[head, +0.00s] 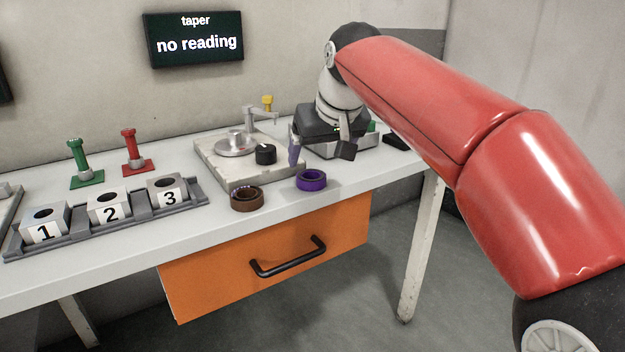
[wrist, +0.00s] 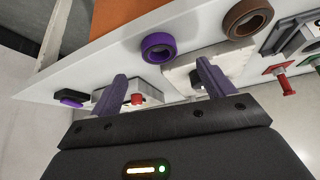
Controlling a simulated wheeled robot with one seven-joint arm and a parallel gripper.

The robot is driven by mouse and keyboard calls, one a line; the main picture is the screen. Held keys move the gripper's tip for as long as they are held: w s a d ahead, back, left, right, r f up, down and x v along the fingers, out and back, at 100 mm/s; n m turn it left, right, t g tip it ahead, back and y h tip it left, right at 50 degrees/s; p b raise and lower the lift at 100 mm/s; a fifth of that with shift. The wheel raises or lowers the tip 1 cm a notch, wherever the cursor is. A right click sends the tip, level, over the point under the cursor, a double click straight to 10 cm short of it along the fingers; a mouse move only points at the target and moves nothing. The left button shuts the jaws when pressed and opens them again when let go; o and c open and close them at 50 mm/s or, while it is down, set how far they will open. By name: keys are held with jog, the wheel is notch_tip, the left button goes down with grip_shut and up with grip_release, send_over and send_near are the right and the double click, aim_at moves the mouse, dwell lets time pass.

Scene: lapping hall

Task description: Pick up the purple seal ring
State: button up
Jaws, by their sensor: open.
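The purple seal ring (head: 311,185) lies flat near the front edge of the white table, to the right of a brown ring (head: 246,202). In the wrist view the purple ring (wrist: 156,37) shows beyond the fingertips, roughly between them sideways. My gripper (head: 319,156) is above the table behind the ring, apart from it. In the wrist view my gripper's (wrist: 160,67) two purple fingers stand wide apart with nothing between them.
A plate with a round disc and black knob (head: 265,154) stands left of my gripper. A grey rack (head: 110,217) holds numbered blocks at left. Green (head: 85,180) and red (head: 138,165) stands are behind it. An orange drawer (head: 270,270) hangs below.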

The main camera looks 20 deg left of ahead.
aim_at(312, 171)
jog(key=x, duration=0.7)
jog(key=shift+w+a+f+b, duration=0.2)
jog(key=shift+w+a+b, duration=0.1)
jog(key=shift+w, duration=0.1)
jog(key=shift+d, duration=0.1)
jog(key=shift+c, duration=0.4)
jog(key=shift+r, duration=0.1)
jog(key=c, duration=1)
